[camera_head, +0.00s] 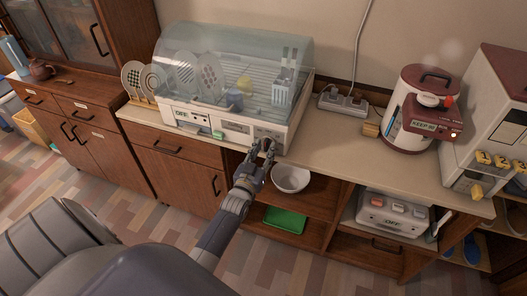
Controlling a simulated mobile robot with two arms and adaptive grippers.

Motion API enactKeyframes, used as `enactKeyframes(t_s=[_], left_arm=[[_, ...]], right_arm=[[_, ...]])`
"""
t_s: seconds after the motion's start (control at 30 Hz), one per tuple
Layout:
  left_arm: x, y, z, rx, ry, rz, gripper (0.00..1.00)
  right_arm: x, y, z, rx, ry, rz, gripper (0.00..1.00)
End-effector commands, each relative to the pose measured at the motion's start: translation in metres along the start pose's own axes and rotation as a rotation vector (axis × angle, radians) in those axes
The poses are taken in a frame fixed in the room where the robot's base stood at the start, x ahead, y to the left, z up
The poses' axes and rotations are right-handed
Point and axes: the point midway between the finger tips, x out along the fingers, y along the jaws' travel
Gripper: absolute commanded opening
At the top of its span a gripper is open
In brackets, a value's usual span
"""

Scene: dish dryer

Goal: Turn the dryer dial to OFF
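The dish dryer (225,132) is a white unit with a clear, closed lid, standing on the counter. Its front has a panel reading OFF (189,117) on the left and a grey panel (236,127) in the middle. My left gripper (264,147) is at the right end of the dryer's front, fingers pointing at it. The fingers cover that part of the front, so the dial is not clearly seen. A small gap seems to show between the fingertips; whether they hold anything is too small to tell. My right gripper is out of view.
Plates and cups sit under the lid (235,50). A white bowl (290,178) is on the shelf below my gripper, above a green tray (285,220). A power strip (343,103) and a red-and-white pot (408,120) stand to the right.

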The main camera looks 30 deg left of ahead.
Motion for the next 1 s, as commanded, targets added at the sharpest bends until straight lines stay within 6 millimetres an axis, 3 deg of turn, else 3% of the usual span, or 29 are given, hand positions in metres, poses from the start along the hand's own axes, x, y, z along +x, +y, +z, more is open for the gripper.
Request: enactKeyframes(t_s=[0.27,0.7,1.0], left_arm=[[-0.010,0.000,0.003,0.001,-0.005,0.000,0.32],[-0.090,0.000,0.002,0.000,-0.004,0.000,0.32],[-0.118,0.000,0.001,0.000,-0.001,0.001,0.32]], right_arm=[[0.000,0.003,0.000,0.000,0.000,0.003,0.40],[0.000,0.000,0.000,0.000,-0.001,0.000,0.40],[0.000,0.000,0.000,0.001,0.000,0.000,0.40]])
